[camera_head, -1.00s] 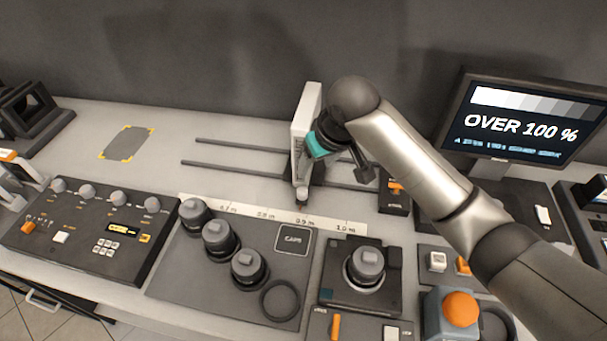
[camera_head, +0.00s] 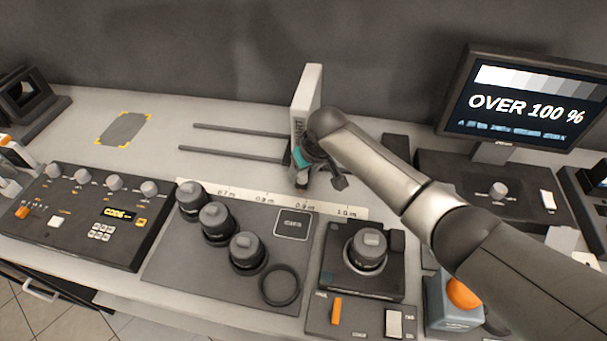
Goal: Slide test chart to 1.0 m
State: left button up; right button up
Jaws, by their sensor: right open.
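The test chart (camera_head: 306,93) is a white upright panel, seen nearly edge-on, on a carriage over two dark rails (camera_head: 235,155). Its foot stands close to the 0.9 m mark of the white scale strip (camera_head: 262,197); the 1.0 m mark is to the right. My right gripper (camera_head: 320,170) is low beside the chart's right side, with a teal part near the carriage. Its jaws are open. My right wrist hides part of the chart and the rails to its right. Whether the fingers touch the carriage I cannot tell. My left gripper is out of view.
A monitor (camera_head: 527,105) at the right reads "OVER 100 %". In front of the strip are a mat with several capped lenses (camera_head: 217,222) and a lens on a black box (camera_head: 367,250). A control panel (camera_head: 85,215) stands at the left. The table behind it is mostly clear.

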jog(key=shift+w+a+f, duration=0.15)
jog(key=shift+w+f, duration=0.1)
jog(key=shift+f, duration=0.4)
grip_shut()
jog(key=shift+a, duration=0.1)
dwell(1.0)
